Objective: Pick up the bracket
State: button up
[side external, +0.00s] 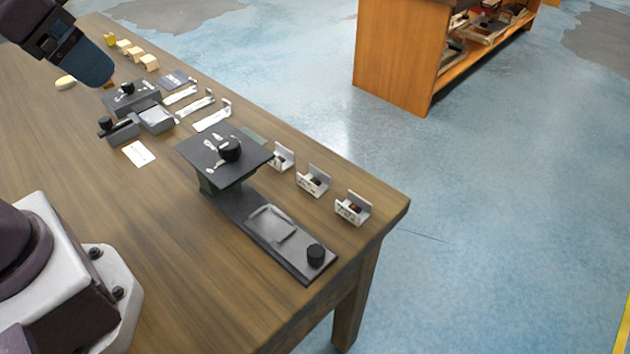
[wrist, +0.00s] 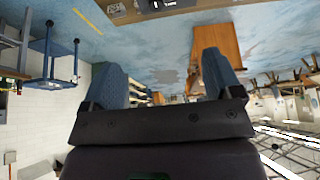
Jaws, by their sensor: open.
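Longer pale metal strips with bent ends (side external: 213,117) lie farther back and may also be brackets. I cannot tell which one the task means. My gripper (side external: 106,83) is at the upper left of the side view, raised over the table and away from these brackets. In the wrist view, its blue fingers (wrist: 164,75) are spread with nothing between them.
A dark fixture with a raised plate (side external: 255,150) and a long base stands beside the brackets. A smaller dark fixture (side external: 130,96), a white card (side external: 138,153) and several yellowish blocks (side external: 135,52) lie farther back.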

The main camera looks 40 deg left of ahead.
jog(key=shift+c, duration=0.7)
jog(key=shift+d, duration=0.1)
jog(key=w+d+f+m+g+y, duration=0.1)
jog(key=w+d+f+m+g, duration=0.2)
jog(key=w+f, duration=0.3)
jog(key=w+d+f+m+g, duration=0.2)
jog(key=w+d+f+m, duration=0.15)
jog(key=w, duration=0.55)
jog(key=m+y, duration=0.4)
jog(key=m, duration=0.8)
send_near(318, 177)
jog(key=shift+s+a+f+n+g, duration=0.25)
jog(key=shift+s+f+g, duration=0.05)
jog(key=shift+s+f, duration=0.45)
jog(key=shift+h, duration=0.3)
jog(key=shift+w+x, duration=0.2)
jog(key=shift+x, duration=2.7)
jog(key=c, duration=1.1)
